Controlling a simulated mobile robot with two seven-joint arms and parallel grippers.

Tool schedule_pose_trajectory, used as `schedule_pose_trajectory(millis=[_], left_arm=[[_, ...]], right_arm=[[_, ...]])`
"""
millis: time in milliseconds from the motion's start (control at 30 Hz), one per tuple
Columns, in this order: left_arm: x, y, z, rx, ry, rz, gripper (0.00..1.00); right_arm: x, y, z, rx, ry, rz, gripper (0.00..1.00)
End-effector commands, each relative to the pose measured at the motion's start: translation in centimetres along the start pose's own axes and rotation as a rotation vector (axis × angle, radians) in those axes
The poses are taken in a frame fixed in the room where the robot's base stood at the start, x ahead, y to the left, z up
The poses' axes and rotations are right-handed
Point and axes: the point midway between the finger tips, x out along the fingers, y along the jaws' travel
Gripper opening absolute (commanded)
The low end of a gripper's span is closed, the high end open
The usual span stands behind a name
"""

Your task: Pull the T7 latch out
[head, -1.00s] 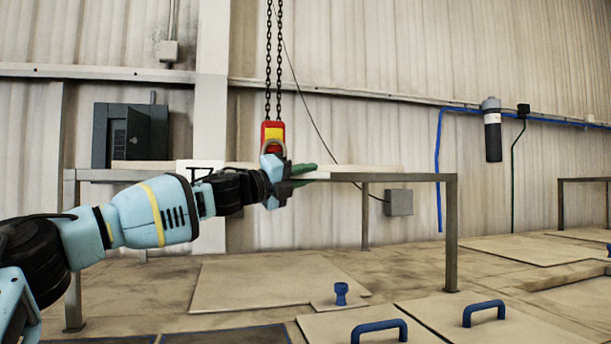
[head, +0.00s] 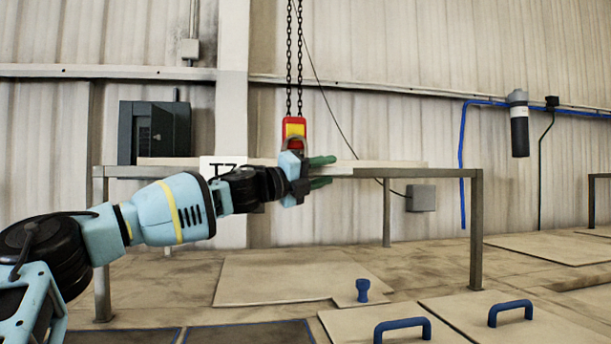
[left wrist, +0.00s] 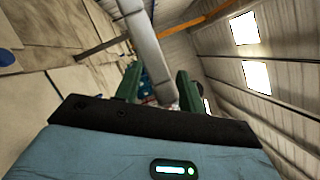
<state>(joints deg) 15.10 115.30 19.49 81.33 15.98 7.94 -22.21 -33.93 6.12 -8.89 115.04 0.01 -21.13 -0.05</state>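A white sign (head: 210,163) with black lettering starting "T7" hangs by the left post, partly hidden behind my left arm. A small blue knob (head: 362,290) stands upright on a floor panel, right of and below my gripper. I cannot tell whether it is the T7 latch; no other latch is clear. My left gripper (head: 322,172) points right, in front of the metal frame's top, with its green fingers apart. In the left wrist view the fingers (left wrist: 158,85) are also apart, with nothing clearly between them. My right gripper is out of view.
A red and yellow hoist block (head: 293,130) hangs on chains just above my left gripper. A metal frame (head: 476,230) stands behind it. Floor panels have blue handles (head: 402,330), (head: 510,312). A grey box (head: 420,198) is on the wall.

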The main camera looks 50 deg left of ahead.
Motion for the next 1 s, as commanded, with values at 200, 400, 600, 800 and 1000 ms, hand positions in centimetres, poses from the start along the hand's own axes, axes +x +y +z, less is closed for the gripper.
schedule_pose_trajectory(millis=[200, 400, 600, 800, 1000], left_arm=[[-2.4, -0.4, 0.3, -0.003, -0.004, -0.006, 0.40], [-4.2, -0.4, 0.1, -0.004, -0.001, -0.008, 0.40], [-5.6, -0.4, 0.2, -0.001, -0.003, -0.006, 0.40], [-6.4, -0.2, 0.0, -0.002, -0.001, -0.004, 0.40], [-6.5, 0.0, 0.0, -0.003, 0.000, -0.002, 0.40]], right_arm=[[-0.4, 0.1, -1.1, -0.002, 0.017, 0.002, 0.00], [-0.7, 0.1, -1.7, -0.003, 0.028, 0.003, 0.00], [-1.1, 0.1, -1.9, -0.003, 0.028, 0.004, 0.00], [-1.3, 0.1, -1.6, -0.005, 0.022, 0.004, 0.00], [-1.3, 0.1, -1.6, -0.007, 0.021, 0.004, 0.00]])
